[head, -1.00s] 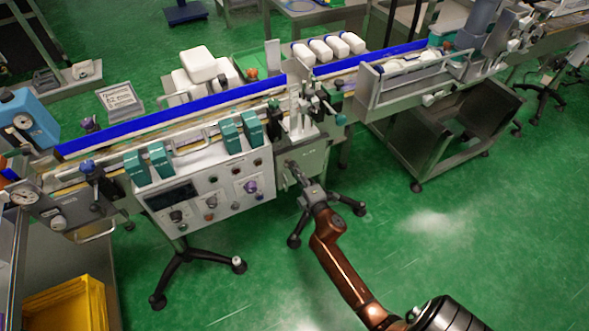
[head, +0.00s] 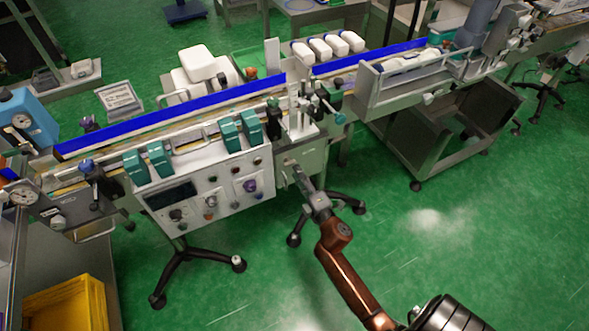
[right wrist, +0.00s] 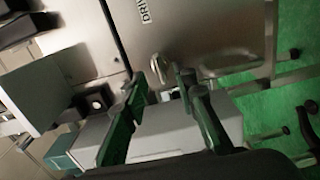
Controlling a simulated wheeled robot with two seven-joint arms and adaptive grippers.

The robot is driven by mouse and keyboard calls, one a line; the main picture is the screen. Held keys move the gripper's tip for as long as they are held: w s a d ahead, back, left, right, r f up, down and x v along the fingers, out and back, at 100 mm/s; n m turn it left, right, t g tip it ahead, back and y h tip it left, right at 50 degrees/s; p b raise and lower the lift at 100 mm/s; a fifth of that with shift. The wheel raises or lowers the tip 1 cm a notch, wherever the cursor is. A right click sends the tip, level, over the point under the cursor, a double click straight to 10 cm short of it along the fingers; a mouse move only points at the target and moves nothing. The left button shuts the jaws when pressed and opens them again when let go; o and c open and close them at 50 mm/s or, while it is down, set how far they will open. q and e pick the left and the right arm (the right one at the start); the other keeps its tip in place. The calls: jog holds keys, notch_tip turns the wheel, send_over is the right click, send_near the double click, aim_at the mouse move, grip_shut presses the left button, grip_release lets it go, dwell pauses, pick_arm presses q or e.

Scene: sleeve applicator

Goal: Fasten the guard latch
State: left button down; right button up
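My right gripper (head: 297,171) is in front of the steel cabinet (head: 306,158) under the conveyor, to the right of the control panel. In the right wrist view its two fingers (right wrist: 160,84) are apart, with nothing seen gripped between them. A small metal tab (right wrist: 157,68), perhaps the guard latch, stands out from the steel panel just beyond the fingertips. I cannot tell whether the fingers touch it or whether it is fastened. In the head view the gripper hides this spot. My left gripper is in neither view.
The control panel (head: 205,200) with knobs stands left of my gripper. A metal handle (right wrist: 232,65) is right of the tab in the wrist view. The conveyor with blue rails (head: 170,115) runs above. Black stand feet (head: 294,240) are below; green floor is open at right.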

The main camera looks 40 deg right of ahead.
jog(key=v, duration=0.8)
jog(key=shift+s+a, duration=0.1)
